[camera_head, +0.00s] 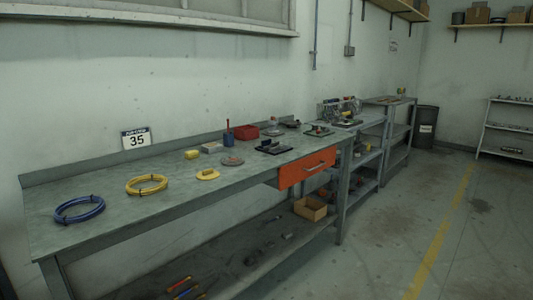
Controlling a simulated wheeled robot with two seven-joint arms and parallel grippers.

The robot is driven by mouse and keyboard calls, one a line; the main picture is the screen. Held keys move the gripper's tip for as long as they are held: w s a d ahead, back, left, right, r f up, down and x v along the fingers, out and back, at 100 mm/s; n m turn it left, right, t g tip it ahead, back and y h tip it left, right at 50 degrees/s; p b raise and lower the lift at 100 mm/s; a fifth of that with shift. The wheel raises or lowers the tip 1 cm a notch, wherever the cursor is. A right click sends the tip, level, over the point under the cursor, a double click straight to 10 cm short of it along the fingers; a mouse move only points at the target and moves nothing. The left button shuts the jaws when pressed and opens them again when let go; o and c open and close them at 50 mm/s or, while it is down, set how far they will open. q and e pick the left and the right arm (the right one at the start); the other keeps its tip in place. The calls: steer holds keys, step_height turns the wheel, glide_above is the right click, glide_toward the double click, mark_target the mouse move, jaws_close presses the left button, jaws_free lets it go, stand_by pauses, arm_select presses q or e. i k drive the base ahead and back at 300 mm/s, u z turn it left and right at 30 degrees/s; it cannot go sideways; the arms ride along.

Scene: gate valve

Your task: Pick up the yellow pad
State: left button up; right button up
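Two small yellow things are on the long grey workbench (125,208) in the head view. One is a flat, round yellow pad (207,175) with a small raised part on top, near the bench's front edge. The other is a small yellow block (192,154), farther back beside a grey-white block (212,147). I cannot tell for certain which one the task names. Both lie free with nothing over them. Neither of my grippers is in view.
A yellow cable coil (146,185) and a blue coil (79,209) lie left of the pad. A reddish disc (232,161), a red box (246,132) and an orange drawer (307,168) are to the right. Open floor (400,225) lies right of the bench.

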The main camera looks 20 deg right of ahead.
mark_target(189, 155)
steer(key=z, duration=1.4)
steer(key=i, duration=2.65)
steer(key=u, duration=1.8)
